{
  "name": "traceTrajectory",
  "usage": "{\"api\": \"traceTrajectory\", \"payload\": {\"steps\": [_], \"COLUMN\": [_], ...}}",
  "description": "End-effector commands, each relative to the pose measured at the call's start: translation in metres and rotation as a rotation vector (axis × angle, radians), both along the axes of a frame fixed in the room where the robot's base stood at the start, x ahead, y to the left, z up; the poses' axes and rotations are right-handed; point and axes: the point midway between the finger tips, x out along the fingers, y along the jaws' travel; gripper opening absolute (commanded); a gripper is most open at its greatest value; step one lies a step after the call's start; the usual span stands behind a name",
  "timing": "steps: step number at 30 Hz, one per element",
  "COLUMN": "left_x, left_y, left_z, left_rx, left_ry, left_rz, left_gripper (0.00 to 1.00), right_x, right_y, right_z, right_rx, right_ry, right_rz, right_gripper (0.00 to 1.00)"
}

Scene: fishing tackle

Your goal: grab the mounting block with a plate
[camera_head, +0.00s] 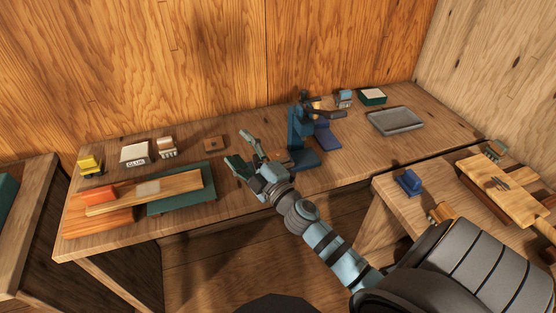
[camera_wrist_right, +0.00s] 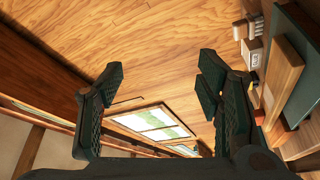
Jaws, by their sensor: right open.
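I cannot tell for certain which piece is the mounting block with a plate. A small blue block (camera_head: 408,183) with a flat part sits on the right-hand table. A small flat brown block (camera_head: 215,144) with a dark centre lies at the back of the long bench. My right gripper (camera_head: 241,150) is open and empty above the bench, between the brown block and a blue stand (camera_head: 302,140). In the right wrist view, its spread fingers (camera_wrist_right: 160,82) have nothing between them and face the wooden wall. My left gripper is not in view.
A green mat (camera_head: 190,200) carries a wooden board (camera_head: 120,198). A glue box (camera_head: 134,153) and a yellow item (camera_head: 90,164) stand at the left. A grey tray (camera_head: 395,121) and green box (camera_head: 372,97) lie at the right. The bench front near the centre is bare.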

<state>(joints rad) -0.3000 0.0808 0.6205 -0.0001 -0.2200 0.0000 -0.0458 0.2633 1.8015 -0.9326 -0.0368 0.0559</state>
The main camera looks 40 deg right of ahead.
Motion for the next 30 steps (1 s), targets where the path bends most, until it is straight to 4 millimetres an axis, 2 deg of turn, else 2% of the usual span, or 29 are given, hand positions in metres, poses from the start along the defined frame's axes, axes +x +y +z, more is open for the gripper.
{"api": "traceTrajectory", "payload": {"steps": [1,2,3,4,5,6,7,8,9,12,15,18,24,30], "left_x": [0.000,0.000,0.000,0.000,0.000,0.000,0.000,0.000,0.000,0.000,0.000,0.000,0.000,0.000], "left_y": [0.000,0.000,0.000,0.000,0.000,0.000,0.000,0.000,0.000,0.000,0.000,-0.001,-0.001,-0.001], "left_z": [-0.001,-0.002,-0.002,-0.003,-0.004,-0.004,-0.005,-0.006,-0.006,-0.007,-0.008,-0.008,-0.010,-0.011], "left_rx": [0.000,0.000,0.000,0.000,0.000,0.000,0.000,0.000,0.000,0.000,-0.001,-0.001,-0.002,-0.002], "left_ry": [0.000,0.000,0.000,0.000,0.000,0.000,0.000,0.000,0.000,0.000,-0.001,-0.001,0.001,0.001], "left_rz": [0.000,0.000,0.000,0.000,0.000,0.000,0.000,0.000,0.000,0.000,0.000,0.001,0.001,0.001], "left_gripper": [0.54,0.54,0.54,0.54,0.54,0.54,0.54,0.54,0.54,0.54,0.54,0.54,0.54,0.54], "right_x": [0.014,0.018,0.022,0.024,0.026,0.031,0.033,0.035,0.033,0.013,-0.008,-0.012,0.007,0.018], "right_y": [0.031,0.054,0.081,0.095,0.100,0.093,0.076,0.051,0.012,-0.075,-0.118,-0.131,-0.136,-0.140], "right_z": [0.042,0.057,0.064,0.061,0.051,0.031,0.017,0.005,-0.005,-0.002,0.008,-0.002,-0.052,-0.080], "right_rx": [-0.212,-0.363,-0.583,-0.757,-0.931,-1.153,-1.300,-1.427,-1.550,-1.671,-1.663,-1.648,-1.649,-1.651], "right_ry": [-0.125,-0.177,-0.216,-0.215,-0.182,-0.091,0.013,0.139,0.327,0.757,1.002,1.076,1.076,1.072], "right_rz": [0.147,0.250,0.384,0.482,0.574,0.677,0.739,0.784,0.819,0.827,0.805,0.801,0.805,0.803], "right_gripper": [0.60,0.60,0.60,0.60,0.60,0.60,0.60,0.60,0.60,0.60,0.60,0.60,0.60,0.60]}}
